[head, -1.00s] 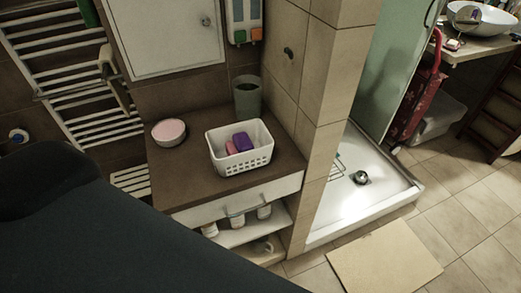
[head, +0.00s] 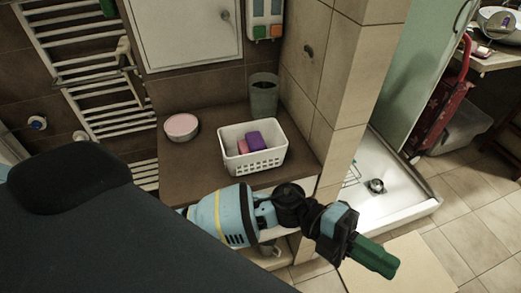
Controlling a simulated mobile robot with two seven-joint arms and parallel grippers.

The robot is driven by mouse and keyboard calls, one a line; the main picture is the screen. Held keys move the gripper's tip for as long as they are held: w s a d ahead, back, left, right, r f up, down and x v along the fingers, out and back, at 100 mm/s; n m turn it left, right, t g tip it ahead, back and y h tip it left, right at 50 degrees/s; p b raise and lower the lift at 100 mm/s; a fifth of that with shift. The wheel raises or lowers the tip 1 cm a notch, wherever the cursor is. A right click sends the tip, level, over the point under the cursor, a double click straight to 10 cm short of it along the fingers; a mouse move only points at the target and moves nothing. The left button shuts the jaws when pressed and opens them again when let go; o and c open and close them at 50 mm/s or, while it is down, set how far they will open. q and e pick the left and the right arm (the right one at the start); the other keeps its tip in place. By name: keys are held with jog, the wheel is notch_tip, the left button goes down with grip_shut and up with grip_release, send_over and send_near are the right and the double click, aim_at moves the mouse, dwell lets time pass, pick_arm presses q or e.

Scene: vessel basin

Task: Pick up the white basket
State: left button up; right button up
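The white basket (head: 246,170) stands upright on the brown counter (head: 190,180). It has a slotted side and holds a purple item (head: 256,141) and a pink item (head: 243,147). My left gripper (head: 378,260) is in front and to the right of the basket, beyond the counter's right end, apart from the basket and pointing right. Its green fingers show edge-on, so I cannot tell whether they are open or shut. My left arm crosses in front of the counter's lower shelf. My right gripper is not in view.
A pink-topped round bowl (head: 181,128) is left of the basket and a grey cup (head: 263,95) is behind it. A tiled wall corner (head: 345,100) rises on the right, with a shower tray (head: 400,190) past it.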

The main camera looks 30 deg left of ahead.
pick_arm(q)
jog(key=a+f+m+g+y, duration=0.4)
jog(key=m+y, duration=0.3)
jog(key=y, duration=0.1)
jog(key=t+y+b, duration=0.2)
jog(key=t+y, duration=0.4)
jog(key=y, duration=1)
send_near(255, 153)
jog(key=a+f, duration=0.1)
jog(key=f, duration=0.1)
jog(key=shift+s+x, duration=0.1)
jog(key=shift+x, duration=1.75)
jog(key=shift+s+x, duration=0.15)
jog(key=shift+x, duration=1.7)
jog(key=shift+s+a+f+b, duration=0.1)
jog(key=shift+a+f+b, duration=0.05)
jog(key=shift+f+b, duration=0.15)
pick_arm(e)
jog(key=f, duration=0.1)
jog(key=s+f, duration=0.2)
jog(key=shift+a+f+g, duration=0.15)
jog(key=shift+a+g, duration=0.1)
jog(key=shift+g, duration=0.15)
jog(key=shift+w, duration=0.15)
pick_arm(q)
jog(key=shift+f, duration=0.2)
